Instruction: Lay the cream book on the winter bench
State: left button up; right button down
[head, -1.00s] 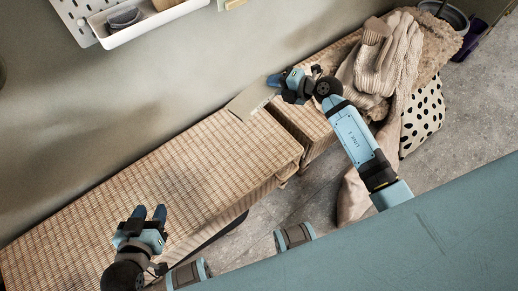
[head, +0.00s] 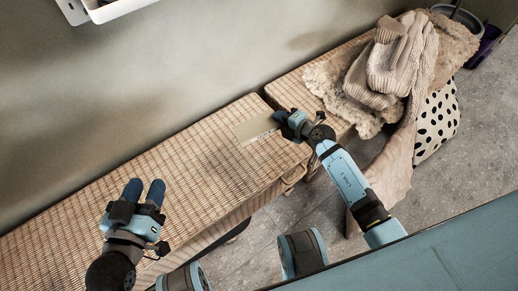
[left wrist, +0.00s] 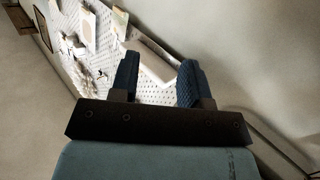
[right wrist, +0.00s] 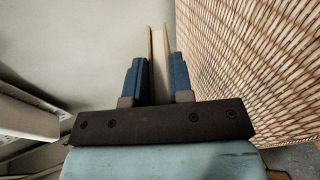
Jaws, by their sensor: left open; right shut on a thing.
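The cream book (head: 257,127) is in my right gripper (head: 283,120), over the right end of the left woven bench (head: 190,165). The right wrist view shows the book (right wrist: 160,68) edge-on between the fingers, with bench weave to its right; I cannot tell its height above the weave. The right bench (head: 290,88) carries knitted cloth (head: 385,72) and shaggy fur (head: 452,45); it looks like the winter bench. My left gripper (head: 144,188) is open and empty over the left bench; its spread fingers also show in the left wrist view (left wrist: 157,75).
A narrow gap separates the two benches. The left bench top looks bare. The wall runs behind both, with a white tray (head: 112,10) on it at upper left. A black-spotted white bag (head: 437,122) stands before the right bench.

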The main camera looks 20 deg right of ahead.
pick_arm(q)
notch_tip(320, 180, up, 5)
jog(key=d+t+h+b, duration=0.2)
jog(key=t+b, duration=0.1)
jog(key=b, duration=0.1)
pick_arm(e)
notch_tip(320, 180, down, 3)
jog(key=shift+f, duration=0.1)
notch_tip(320, 180, down, 3)
jog(key=b, duration=0.3)
jog(key=shift+f, duration=0.1)
pick_arm(q)
notch_tip(320, 180, down, 6)
jog(key=g, duration=0.3)
jog(key=shift+d+m+b, duration=0.3)
jog(key=shift+m+b, duration=0.1)
pick_arm(e)
jog(key=shift+f, duration=0.75)
pick_arm(q)
jog(key=shift+w, duration=0.1)
pick_arm(e)
jog(key=c, duration=1.2)
grip_release()
jog(key=shift+o, duration=0.2)
